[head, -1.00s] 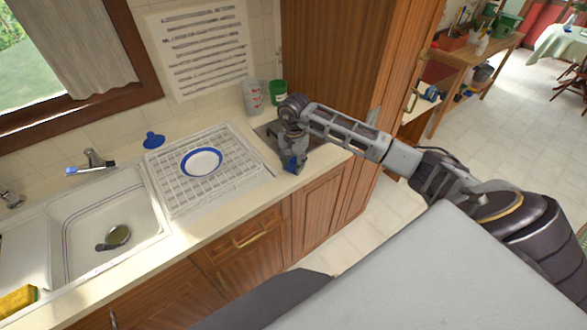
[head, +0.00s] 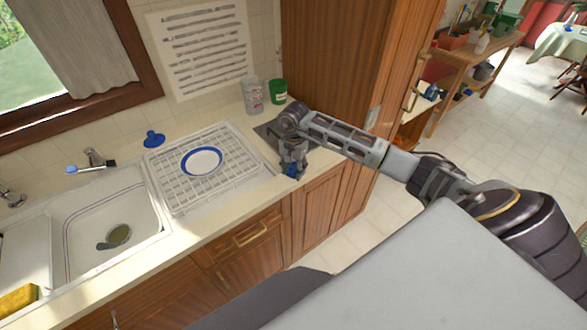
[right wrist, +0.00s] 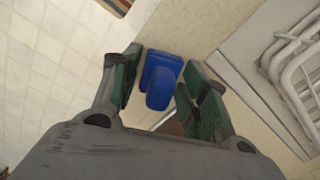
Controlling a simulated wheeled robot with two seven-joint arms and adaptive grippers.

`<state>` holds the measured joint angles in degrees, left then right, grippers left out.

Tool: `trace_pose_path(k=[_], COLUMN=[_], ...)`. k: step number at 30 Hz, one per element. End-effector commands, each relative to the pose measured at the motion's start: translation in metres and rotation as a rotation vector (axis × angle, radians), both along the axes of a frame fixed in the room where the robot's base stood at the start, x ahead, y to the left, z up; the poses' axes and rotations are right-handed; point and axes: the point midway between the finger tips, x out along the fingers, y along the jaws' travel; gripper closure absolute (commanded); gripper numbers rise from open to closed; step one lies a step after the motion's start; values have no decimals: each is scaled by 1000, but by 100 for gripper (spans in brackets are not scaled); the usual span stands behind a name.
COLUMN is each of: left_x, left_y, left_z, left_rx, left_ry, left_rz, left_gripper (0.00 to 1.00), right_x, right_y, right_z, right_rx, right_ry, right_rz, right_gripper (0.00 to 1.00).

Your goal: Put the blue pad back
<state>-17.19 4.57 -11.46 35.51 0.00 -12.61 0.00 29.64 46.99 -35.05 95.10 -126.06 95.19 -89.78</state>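My right gripper (head: 292,171) points down at the counter's front, right of the dish rack. It holds the blue pad (head: 290,169) between its fingertips. The right wrist view shows the pad (right wrist: 160,78) between the green-lined fingers of the right gripper (right wrist: 163,72), their tips close against its sides. The pad's underside is hidden, so I cannot tell whether it touches the counter. My left gripper is not in view.
The white dish rack (head: 225,182) holds a blue-rimmed plate (head: 203,161). A sink (head: 105,225) lies to the left. A grey tray (head: 267,129), a patterned cup (head: 253,97) and a green cup (head: 278,92) stand behind the gripper. A wooden cabinet (head: 340,55) rises at the right.

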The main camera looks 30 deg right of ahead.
Motion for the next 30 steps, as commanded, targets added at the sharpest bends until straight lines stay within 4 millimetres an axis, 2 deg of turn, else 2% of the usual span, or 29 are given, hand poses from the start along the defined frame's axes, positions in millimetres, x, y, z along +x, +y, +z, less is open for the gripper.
trace_pose_path(k=[14,30], left_x=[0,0], left_y=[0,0], left_z=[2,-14], left_rx=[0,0], left_ry=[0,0], left_rz=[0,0], left_gripper=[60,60], right_x=[1,1], right_y=[-1,0], right_z=[9,74], right_rx=[-1,-1], right_ry=[-3,-3], right_rz=[0,0], right_gripper=[56,56])
